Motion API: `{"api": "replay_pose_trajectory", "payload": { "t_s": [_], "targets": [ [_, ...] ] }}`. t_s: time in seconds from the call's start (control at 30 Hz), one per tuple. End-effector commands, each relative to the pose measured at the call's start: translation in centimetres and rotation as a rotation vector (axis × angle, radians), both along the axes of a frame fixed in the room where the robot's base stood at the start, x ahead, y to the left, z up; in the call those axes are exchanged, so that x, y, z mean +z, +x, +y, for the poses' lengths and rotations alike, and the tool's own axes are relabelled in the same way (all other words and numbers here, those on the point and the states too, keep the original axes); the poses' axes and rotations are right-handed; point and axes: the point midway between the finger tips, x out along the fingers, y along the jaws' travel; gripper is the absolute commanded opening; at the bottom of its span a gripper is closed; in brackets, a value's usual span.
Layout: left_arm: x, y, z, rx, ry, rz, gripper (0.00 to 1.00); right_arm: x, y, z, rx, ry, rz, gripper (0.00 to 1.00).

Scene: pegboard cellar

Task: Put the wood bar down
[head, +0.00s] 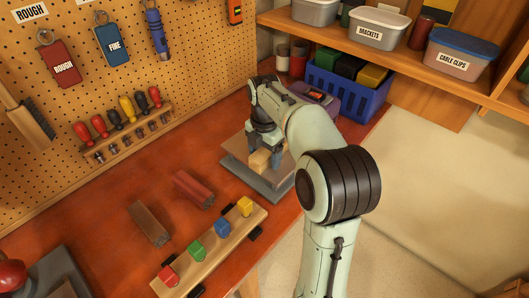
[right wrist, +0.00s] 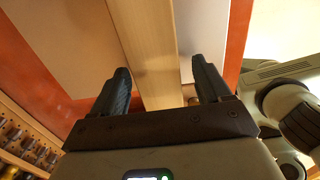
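The pale wood bar (head: 260,161) is at the grey-edged platform (head: 262,184) on the red bench, under my right gripper (head: 265,147). In the right wrist view the bar (right wrist: 152,50) runs lengthwise between the two dark fingers (right wrist: 162,88). The fingers stand apart on either side of it, with a small gap showing, clearest on the right side. The gripper looks open around the bar. The bar seems to lie on the platform, but its underside is hidden. My left gripper is not in view.
A dark red bar (head: 193,188) and a brown bar (head: 149,223) lie on the bench. A wooden rack (head: 182,270) with coloured blocks is at the front. A blue crate (head: 345,93) stands behind, below a shelf (head: 385,55). Bench between pegboard and bars is clear.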

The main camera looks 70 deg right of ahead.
Motion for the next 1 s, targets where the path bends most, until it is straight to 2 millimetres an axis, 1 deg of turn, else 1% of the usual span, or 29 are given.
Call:
{"api": "replay_pose_trajectory", "payload": {
  "t_s": [0.23, 0.37, 0.47, 0.7, 0.8, 0.9, 1.0],
  "targets": [
    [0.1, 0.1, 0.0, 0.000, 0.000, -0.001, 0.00, 0.2, 0.0, 0.0, 0.000, 0.000, -0.001, 0.77],
    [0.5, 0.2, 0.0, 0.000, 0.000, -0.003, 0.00, 1.3, 0.1, 0.0, 0.001, -0.002, -0.004, 0.77],
    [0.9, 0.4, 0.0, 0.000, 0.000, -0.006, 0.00, 3.1, 0.2, 0.0, 0.002, -0.004, -0.005, 0.77],
    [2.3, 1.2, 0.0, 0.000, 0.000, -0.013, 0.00, 8.5, 0.1, 0.0, 0.001, -0.003, -0.005, 0.77],
    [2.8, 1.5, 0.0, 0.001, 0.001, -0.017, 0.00, 10.3, 0.2, 0.0, 0.001, -0.002, -0.004, 0.77],
    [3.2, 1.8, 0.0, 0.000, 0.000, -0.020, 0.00, 11.5, 0.1, 0.0, 0.001, -0.002, -0.003, 0.77],
    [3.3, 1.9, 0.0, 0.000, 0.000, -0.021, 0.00, 12.2, 0.1, 0.0, 0.000, -0.002, -0.002, 0.77]
  ]
}}
